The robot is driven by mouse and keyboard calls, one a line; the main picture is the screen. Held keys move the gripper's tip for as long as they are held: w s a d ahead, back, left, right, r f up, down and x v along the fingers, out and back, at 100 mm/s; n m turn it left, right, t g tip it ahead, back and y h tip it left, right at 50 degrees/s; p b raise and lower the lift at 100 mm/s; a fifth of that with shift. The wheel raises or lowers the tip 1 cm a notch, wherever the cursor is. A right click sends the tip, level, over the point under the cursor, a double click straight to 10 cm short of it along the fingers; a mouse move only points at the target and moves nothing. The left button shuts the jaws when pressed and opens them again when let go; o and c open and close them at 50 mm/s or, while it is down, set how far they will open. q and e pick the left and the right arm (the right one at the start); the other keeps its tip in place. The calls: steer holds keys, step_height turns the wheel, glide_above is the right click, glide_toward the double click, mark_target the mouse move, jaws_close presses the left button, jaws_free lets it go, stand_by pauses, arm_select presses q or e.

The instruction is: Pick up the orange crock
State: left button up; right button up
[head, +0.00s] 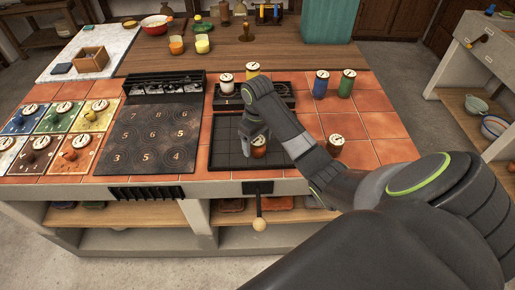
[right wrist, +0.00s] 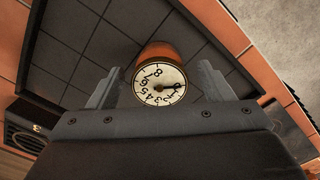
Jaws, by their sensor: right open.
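The orange crock (head: 259,152) stands on the dark gridded tray (head: 226,160) set in the tiled counter. Its round white dial lid shows in the right wrist view (right wrist: 160,84), with the orange body (right wrist: 158,51) behind it. My right gripper (head: 250,141) is open, at the crock in the head view and partly hiding it. In the right wrist view its two fingers stand on either side of the crock, with a gap at each side; I cannot tell how far down they reach. My left gripper is not in view.
Blue (head: 321,86) and green (head: 346,84) crocks stand farther back. A dark numbered board (head: 152,138) and several coloured tiles with crocks are to the left. A wooden-knobbed lever (head: 259,223) sticks out in front.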

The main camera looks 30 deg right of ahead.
step_height(320, 180, down, 2)
steer(key=c, duration=1.2)
